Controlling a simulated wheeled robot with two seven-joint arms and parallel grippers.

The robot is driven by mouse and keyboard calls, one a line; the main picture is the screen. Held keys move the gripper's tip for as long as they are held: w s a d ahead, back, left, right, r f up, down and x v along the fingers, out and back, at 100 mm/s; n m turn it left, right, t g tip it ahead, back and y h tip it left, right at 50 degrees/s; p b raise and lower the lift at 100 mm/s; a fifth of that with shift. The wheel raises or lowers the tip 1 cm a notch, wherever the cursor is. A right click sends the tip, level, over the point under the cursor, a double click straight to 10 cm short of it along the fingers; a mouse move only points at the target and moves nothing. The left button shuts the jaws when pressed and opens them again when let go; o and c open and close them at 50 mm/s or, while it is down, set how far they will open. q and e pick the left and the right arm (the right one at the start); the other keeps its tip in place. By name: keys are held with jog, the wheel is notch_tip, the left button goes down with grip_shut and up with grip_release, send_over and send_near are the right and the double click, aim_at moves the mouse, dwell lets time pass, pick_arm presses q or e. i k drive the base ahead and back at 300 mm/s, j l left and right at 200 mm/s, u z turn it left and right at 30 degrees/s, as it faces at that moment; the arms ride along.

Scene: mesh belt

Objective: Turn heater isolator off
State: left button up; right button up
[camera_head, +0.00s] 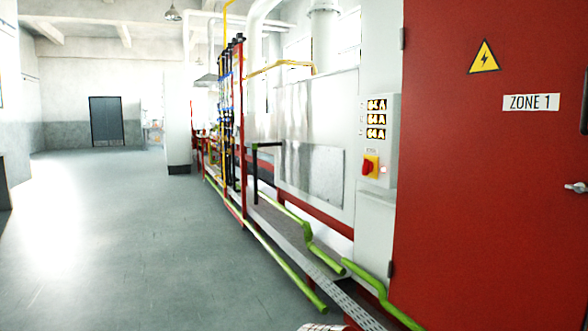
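A red rotary switch (368,167) on a yellow plate, which looks like the heater isolator, sits low on a pale control box (390,130). The box is on the machine's side, just left of the red door. The switch is small here, and I cannot read its position marks. Neither of my grippers can be made out in the head view.
A red door (490,200) marked ZONE 1 with a warning triangle fills the right side. Green rails (275,265) and a mesh belt (345,298) run along the machine. A pale, partly cut-off object (322,327) is at the bottom edge. The grey floor (120,240) at left is clear.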

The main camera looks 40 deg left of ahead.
aim_at(368, 167)
jog(key=u, duration=1.1)
jog(key=i+j+u, duration=0.25)
jog(key=i, duration=0.35)
jog(key=k+l, duration=0.05)
jog(key=l, duration=0.05)
